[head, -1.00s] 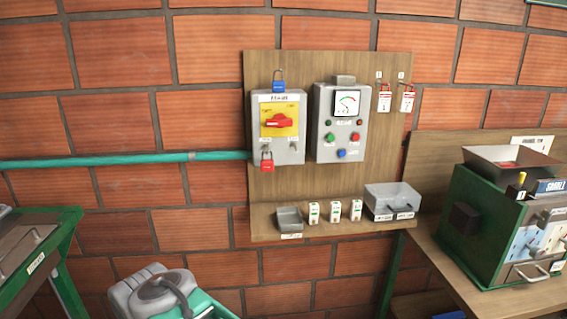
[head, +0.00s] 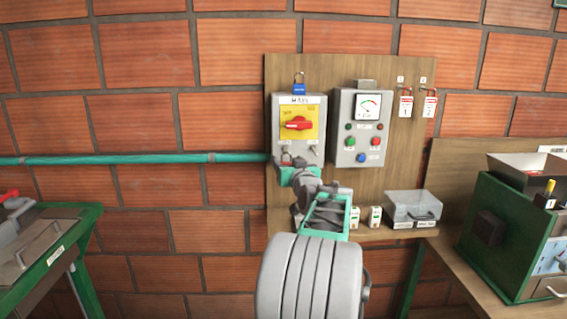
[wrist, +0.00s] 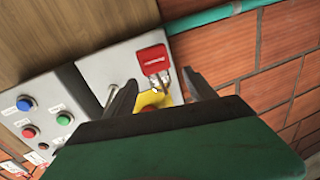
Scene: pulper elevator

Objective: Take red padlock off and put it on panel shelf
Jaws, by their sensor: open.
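The red padlock (wrist: 151,59) hangs by its shackle at the lower edge of the grey switch box (head: 312,145). In the head view my arm hides nearly all of it. My gripper (wrist: 160,92) is open, with its two fingers pointing toward the padlock. The padlock shows just beyond and between the fingertips in the wrist view, and neither finger is clearly touching it. The head view shows my gripper (head: 285,166) at the box's lower left. The panel shelf (head: 400,236) runs along the bottom of the wooden panel, its left part hidden behind my arm.
A blue padlock (head: 299,89) sits atop the switch box, which has a red rotary handle (head: 298,124). A meter box (head: 361,128) stands to its right. White packs (head: 375,217) and a clear bin (head: 412,205) occupy the shelf. A green pipe (head: 130,160) enters from the left.

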